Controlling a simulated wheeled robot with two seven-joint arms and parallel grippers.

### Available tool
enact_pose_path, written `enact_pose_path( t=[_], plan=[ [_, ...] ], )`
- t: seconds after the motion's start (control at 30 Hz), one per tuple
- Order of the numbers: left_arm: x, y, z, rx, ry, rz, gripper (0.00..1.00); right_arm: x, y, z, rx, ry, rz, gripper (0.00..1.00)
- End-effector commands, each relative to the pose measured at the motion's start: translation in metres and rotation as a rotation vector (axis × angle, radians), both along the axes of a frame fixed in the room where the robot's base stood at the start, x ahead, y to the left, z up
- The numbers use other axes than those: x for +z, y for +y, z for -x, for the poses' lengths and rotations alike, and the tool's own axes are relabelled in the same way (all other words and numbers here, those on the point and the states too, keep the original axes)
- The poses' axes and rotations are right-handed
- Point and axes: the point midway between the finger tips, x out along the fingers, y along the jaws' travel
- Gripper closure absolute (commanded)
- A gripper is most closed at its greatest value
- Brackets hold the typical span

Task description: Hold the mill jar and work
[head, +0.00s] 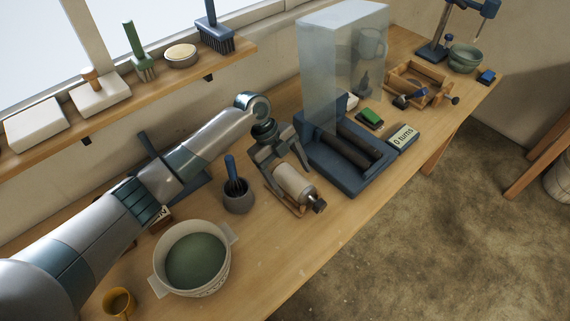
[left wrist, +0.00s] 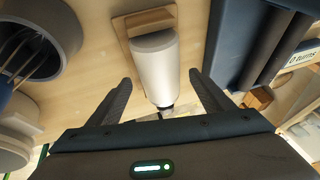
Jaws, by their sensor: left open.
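The mill jar (head: 296,184), a pale cylinder with a dark end fitting, lies on its side on a small wooden cradle (head: 272,187) on the bench. My left gripper (head: 290,170) is above it, open, with one finger to each side of the jar. In the left wrist view the jar (left wrist: 156,62) lies between the two spread fingers (left wrist: 161,82); I cannot tell whether they touch it. The blue roller mill (head: 322,163) with two dark rollers stands right of the jar, under a raised clear cover (head: 335,60). My right gripper is out of view.
A sign reading "0 turns" (head: 403,138) stands beside the mill. A grey pot with a blue-handled whisk (head: 238,200) is close left of the jar. A green-filled bowl (head: 157,283) and a yellow mug (head: 118,302) are nearer. A wall shelf (head: 105,111) holds brushes.

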Motion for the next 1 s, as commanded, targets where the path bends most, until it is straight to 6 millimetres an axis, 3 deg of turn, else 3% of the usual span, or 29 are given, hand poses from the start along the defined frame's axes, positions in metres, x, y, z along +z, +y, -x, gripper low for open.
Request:
enact_pose_path(
  t=[0.2,0.6,0.9,0.93,0.97,1.0],
  plan=[
    [-0.018,-0.008,0.003,-0.002,0.002,0.001,0.26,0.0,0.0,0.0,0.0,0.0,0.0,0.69],
    [-0.021,-0.009,0.003,-0.001,0.0,0.0,0.28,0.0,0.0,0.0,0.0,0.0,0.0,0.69],
    [-0.021,-0.009,0.003,-0.001,0.0,0.001,1.0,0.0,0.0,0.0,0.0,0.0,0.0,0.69],
    [-0.021,-0.009,0.003,-0.001,0.0,0.001,0.5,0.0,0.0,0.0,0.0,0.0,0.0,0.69],
    [-0.021,-0.009,0.003,-0.001,0.0,0.001,0.57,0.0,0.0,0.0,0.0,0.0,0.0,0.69],
    [-0.021,-0.009,0.003,-0.001,0.0,0.001,0.58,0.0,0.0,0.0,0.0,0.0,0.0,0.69]
  ],
)
